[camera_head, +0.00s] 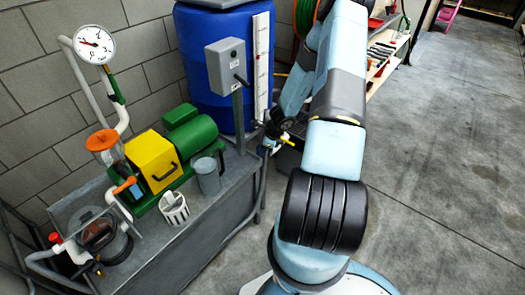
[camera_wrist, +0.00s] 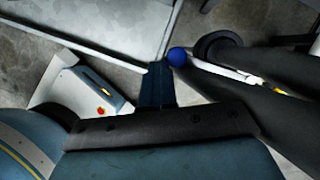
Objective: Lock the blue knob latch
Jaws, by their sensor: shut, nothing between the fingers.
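The blue knob (camera_wrist: 178,56) is a small ball on the end of a thin white lever (camera_wrist: 225,71) in the wrist view. My gripper (camera_wrist: 158,75) shows there as dark blue fingers, shut with nothing between them. The knob is just right of the fingertips, very close; I cannot tell whether they touch. In the head view my gripper (camera_head: 267,143) is small, low beside the blue tank (camera_head: 215,65) and past the bench's right end. I cannot make out the knob clearly there.
The grey bench (camera_head: 225,225) carries a yellow and green pump (camera_head: 158,160), a grey cup (camera_head: 206,176) and a white basket (camera_head: 174,208). A grey box on a post (camera_head: 228,66) stands before the tank. The concrete floor (camera_head: 440,170) at right is clear.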

